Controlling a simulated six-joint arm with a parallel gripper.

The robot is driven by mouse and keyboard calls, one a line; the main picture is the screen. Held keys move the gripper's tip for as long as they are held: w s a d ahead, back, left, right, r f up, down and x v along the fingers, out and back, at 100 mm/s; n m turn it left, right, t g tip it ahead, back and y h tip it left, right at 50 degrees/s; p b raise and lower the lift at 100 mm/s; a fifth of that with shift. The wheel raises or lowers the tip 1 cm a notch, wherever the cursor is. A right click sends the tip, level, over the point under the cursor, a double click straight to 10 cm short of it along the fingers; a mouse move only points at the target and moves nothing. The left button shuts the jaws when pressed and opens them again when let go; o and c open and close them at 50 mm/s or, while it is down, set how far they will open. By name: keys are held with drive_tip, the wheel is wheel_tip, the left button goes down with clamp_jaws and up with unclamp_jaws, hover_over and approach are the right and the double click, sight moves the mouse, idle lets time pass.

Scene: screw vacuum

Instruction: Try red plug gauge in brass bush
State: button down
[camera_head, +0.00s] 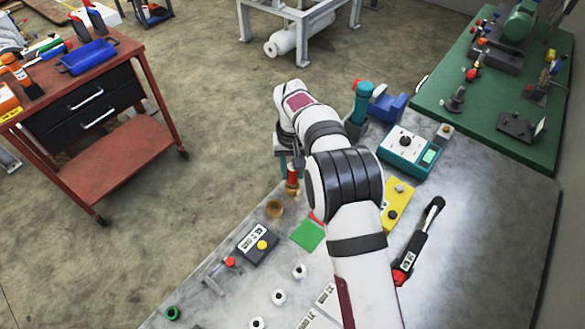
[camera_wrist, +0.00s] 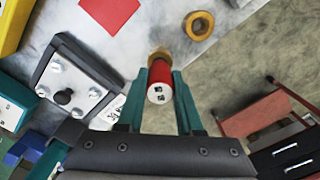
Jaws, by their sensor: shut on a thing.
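My gripper (camera_head: 291,168) is shut on the red plug gauge (camera_head: 292,174), held roughly upright near the bench's left edge. In the wrist view, the teal fingers of my gripper (camera_wrist: 160,76) close on both sides of the red gauge (camera_wrist: 161,85), whose white marked end faces the camera. A brass-coloured round part (camera_wrist: 157,54) shows below the gauge; I cannot tell whether it belongs to the gauge or is separate. A brass bush (camera_head: 274,208) lies on the bench, apart from the gauge. It also shows as an open ring in the wrist view (camera_wrist: 199,25).
A green square (camera_head: 308,235) and a red square (camera_wrist: 108,12) lie nearby. A black-and-grey block with a black knob (camera_wrist: 73,92) sits beside my gripper. A labelled dark box (camera_head: 256,245) and several white pieces are nearer the front. The red cart (camera_head: 110,160) stands apart.

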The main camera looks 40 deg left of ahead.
drive_tip(key=shift+f, duration=0.75)
idle(0.3)
idle(0.8)
drive_tip(key=shift+r, duration=3)
